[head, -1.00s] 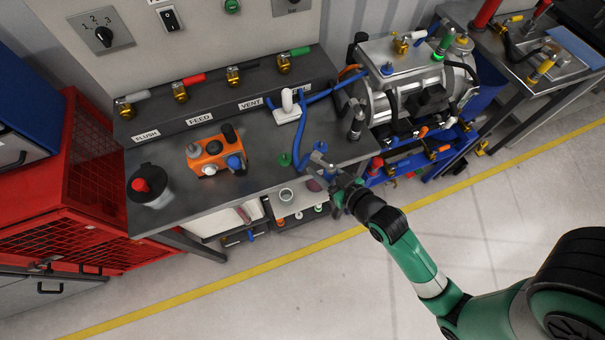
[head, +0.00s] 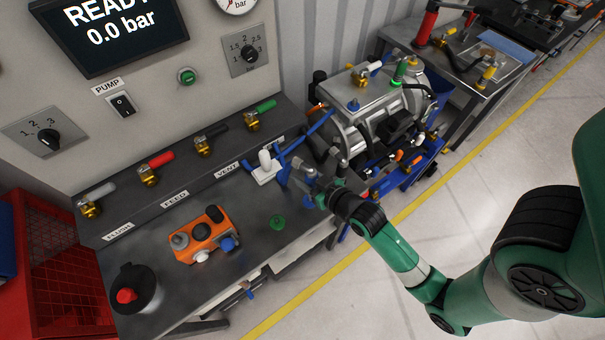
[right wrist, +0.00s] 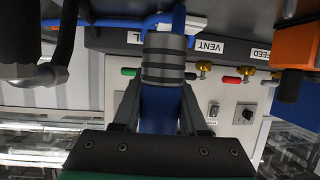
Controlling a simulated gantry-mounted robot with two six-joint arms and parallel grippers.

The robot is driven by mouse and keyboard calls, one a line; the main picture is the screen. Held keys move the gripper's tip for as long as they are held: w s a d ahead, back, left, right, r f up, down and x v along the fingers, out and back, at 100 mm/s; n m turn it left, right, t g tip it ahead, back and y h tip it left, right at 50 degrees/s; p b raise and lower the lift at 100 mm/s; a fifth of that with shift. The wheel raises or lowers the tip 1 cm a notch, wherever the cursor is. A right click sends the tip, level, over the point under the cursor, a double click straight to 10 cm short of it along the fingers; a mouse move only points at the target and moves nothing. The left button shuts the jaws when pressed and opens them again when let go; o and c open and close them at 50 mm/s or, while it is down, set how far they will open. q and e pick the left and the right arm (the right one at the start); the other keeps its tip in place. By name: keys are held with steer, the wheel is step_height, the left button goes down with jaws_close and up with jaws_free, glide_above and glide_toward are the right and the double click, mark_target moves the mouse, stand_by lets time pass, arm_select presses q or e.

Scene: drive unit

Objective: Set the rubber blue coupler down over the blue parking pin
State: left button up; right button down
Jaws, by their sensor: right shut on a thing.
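My right gripper (head: 308,184) is over the right end of the bench, in front of the white post. In the right wrist view its fingers (right wrist: 160,105) are shut around the blue coupler (right wrist: 160,118), which has a grey ribbed collar. A blue hose joins it. In the head view the coupler is mostly hidden by the gripper. A blue peg (head: 229,243) stands on the front side of the orange block (head: 203,236), clear of the gripper; I cannot tell whether it is the parking pin. My left gripper is out of view.
A white post (head: 265,162) on a white base stands by the blue hose. A green round piece (head: 278,222) lies on the bench. A black canister with a red knob (head: 128,295) is at the front left. The metal drive unit (head: 365,120) stands right of the bench.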

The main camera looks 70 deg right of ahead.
step_height(320, 180, down, 2)
steer(key=shift+f+b, duration=0.2)
steer(key=shift+b, duration=0.65)
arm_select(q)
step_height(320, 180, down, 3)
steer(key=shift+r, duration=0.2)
arm_select(e)
steer(key=shift+r, duration=0.1)
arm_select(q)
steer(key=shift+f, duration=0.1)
arm_select(e)
steer(key=shift+f, duration=0.4)
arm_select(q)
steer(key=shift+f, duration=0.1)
arm_select(e)
steer(key=shift+f, duration=0.1)
arm_select(q)
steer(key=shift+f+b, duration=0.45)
steer(key=shift+b, duration=0.1)
arm_select(e)
steer(key=shift+f, duration=0.75)
steer(key=shift+f, duration=0.15)
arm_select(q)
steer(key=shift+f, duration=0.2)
arm_select(e)
steer(key=shift+f, duration=0.3)
